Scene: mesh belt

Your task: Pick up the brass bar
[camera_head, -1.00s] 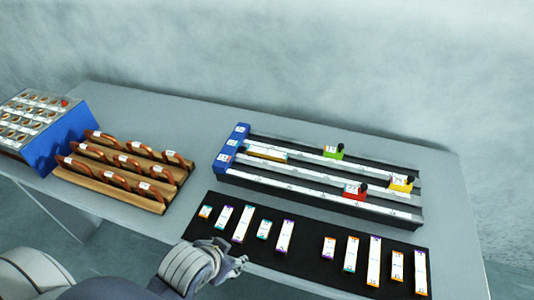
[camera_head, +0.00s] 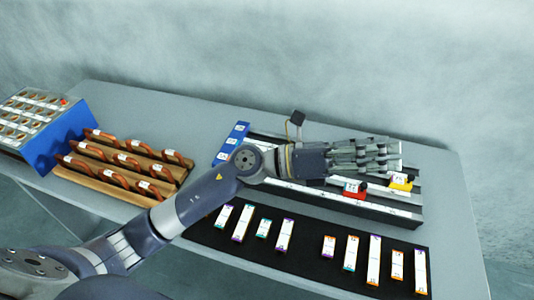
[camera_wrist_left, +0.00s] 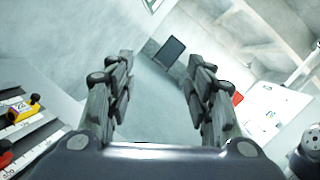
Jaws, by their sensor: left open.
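My left gripper (camera_head: 396,155) is over the right part of the black rail fixture (camera_head: 405,217), pointing right. In the left wrist view its two fingers (camera_wrist_left: 160,62) are spread apart with nothing between them. No bar that I can clearly call brass shows now; my left arm and gripper cover much of the fixture's upper rails. Several narrow bars with white labels and coloured ends, such as this one (camera_head: 373,261), lie on a black mat (camera_head: 320,270) in front of the fixture. My right gripper is not in view.
On the rails are a red block (camera_head: 355,190) and a yellow block (camera_head: 401,182). The fixture's blue end (camera_head: 230,143) is at its left. A wooden rack (camera_head: 135,190) with copper-coloured curved pieces and a blue box (camera_head: 60,140) stand further left.

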